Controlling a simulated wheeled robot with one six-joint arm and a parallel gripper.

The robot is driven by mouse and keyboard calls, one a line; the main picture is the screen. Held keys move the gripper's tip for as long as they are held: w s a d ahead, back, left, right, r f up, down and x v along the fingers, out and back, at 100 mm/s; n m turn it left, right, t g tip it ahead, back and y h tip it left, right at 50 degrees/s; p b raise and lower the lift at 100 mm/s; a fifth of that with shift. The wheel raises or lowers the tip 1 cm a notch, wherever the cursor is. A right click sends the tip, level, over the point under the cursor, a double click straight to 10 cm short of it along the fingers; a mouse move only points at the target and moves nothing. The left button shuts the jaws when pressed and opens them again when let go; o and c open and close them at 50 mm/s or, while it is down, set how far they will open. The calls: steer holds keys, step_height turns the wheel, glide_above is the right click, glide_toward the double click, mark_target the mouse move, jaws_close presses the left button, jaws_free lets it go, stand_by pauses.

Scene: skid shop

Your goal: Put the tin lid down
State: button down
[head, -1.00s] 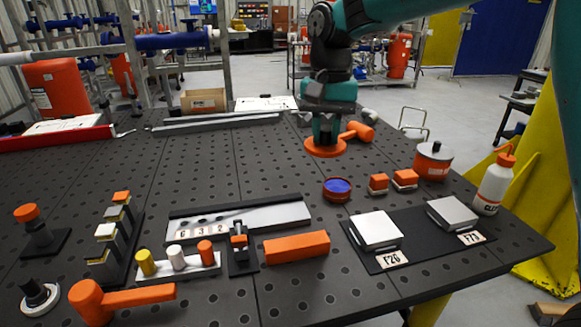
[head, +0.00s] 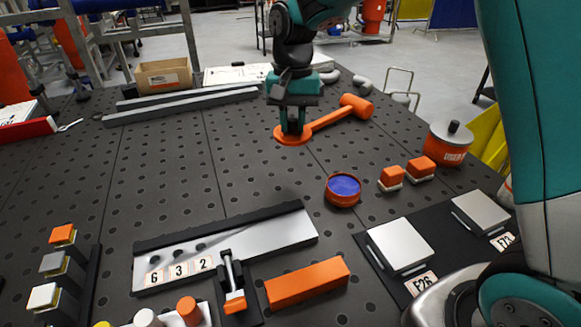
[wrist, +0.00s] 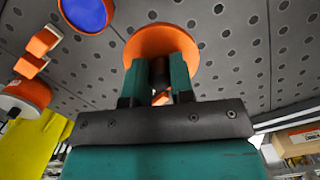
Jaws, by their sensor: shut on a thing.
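The tin lid, an orange disc (head: 291,138), is held flat at the far middle of the perforated table in the head view. It also shows beyond the fingers in the wrist view (wrist: 160,36). My gripper (head: 293,125) is above the lid, pointing down and shut on its middle; in the wrist view the teal fingers (wrist: 158,85) close around a dark part there. I cannot tell whether the lid touches the table. A round orange tin (head: 343,197) with a blue inside stands open, nearer and to the right of the lid.
An orange mallet (head: 357,106) lies just behind and right of the lid, its handle reaching toward it. Grey rails (head: 185,105) and a cardboard box (head: 164,76) are at back left. Orange-topped blocks (head: 391,178) and an orange can (head: 447,146) stand right. Table left of the lid is clear.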

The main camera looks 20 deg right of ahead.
mark_target(292, 181)
step_height(292, 181, down, 12)
steer(key=shift+s+r, duration=0.1)
stand_by(0.4)
steer(key=shift+f, duration=0.2)
steer(key=c, duration=1)
jaws_free()
steer(key=shift+r, duration=0.1)
